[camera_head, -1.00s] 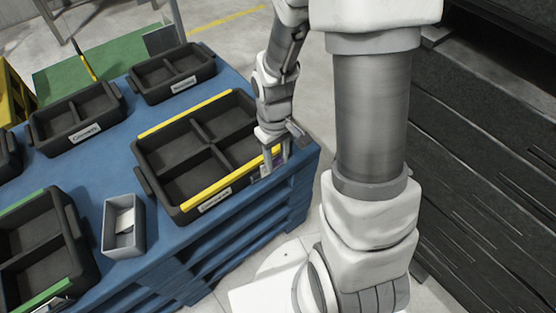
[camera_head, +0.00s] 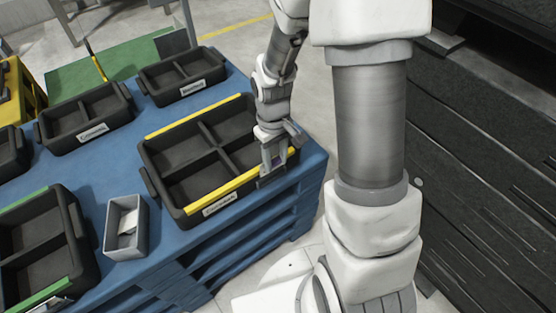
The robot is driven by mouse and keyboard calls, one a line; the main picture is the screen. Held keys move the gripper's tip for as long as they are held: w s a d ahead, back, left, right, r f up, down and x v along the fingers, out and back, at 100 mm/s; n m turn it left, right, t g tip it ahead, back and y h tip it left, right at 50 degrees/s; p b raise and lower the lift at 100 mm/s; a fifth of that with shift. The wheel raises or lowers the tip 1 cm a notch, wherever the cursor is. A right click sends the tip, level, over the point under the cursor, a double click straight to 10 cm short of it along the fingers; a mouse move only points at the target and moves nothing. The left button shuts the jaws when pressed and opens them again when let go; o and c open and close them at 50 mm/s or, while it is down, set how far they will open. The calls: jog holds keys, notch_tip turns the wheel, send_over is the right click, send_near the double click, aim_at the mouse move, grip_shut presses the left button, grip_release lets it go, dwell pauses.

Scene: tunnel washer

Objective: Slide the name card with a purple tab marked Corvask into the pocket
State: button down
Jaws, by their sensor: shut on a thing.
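My gripper (camera_head: 272,172) is at the right front corner of the black four-compartment tray with yellow rim strips (camera_head: 152,185). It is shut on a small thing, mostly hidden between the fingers. A small dark purplish patch shows there, and I take it for the name card (camera_head: 281,158). Its marking cannot be read. The tray's front wall carries a white label (camera_head: 220,204), too small to read surely. I cannot make out a separate pocket, nor whether the card touches the tray.
A grey open box (camera_head: 108,232) with white cards stands at the front left on the blue table (camera_head: 185,237). Other black trays stand behind (camera_head: 172,98), at the left (camera_head: 78,145) and at the front left with green strips (camera_head: 88,262). A dark panelled block fills the right.

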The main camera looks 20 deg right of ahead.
jog(key=shift+w+a+f, duration=0.15)
jog(key=shift+w+f, duration=0.25)
jog(key=shift+f+b, duration=1.25)
jog(key=shift+f, duration=0.1)
jog(key=shift+f, duration=0.15)
jog(key=shift+f+b, duration=0.3)
jog(key=shift+f, duration=0.45)
dwell(0.4)
jog(key=shift+c, duration=1.8)
grip_release()
